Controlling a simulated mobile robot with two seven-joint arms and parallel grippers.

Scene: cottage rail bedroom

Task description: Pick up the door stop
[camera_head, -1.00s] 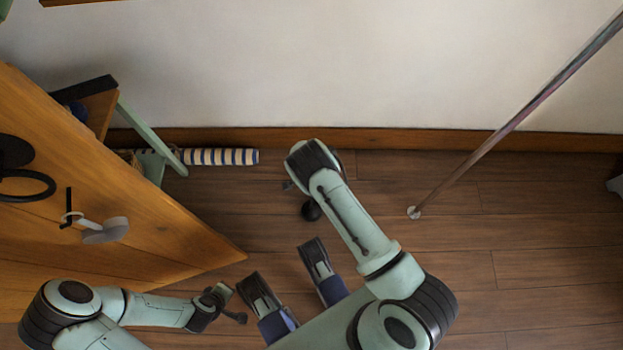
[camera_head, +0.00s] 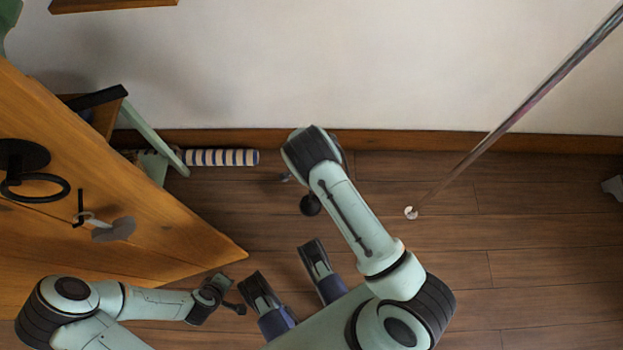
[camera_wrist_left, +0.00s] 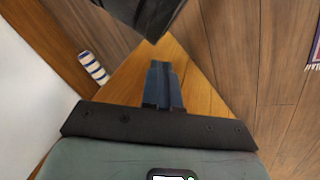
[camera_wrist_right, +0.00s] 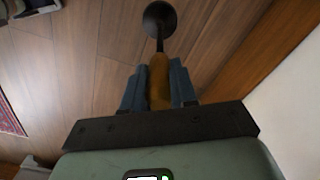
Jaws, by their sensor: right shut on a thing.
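The door stop shows in the right wrist view as a tan, wood-coloured shaft (camera_wrist_right: 159,85) with a dark round end (camera_wrist_right: 159,17) beyond the fingertips. My right gripper (camera_wrist_right: 158,80) is shut on the shaft, one blue finger on each side. In the head view, the dark round end (camera_head: 310,204) shows just below my right wrist; my arm hides the rest. I cannot tell whether it touches the floor. My left gripper (camera_wrist_left: 163,80) has its fingers together and holds nothing; it is at the lower left in the head view.
A thin pole (camera_head: 490,140) meets the floor at the right. Floor (camera_head: 540,240) is open there.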

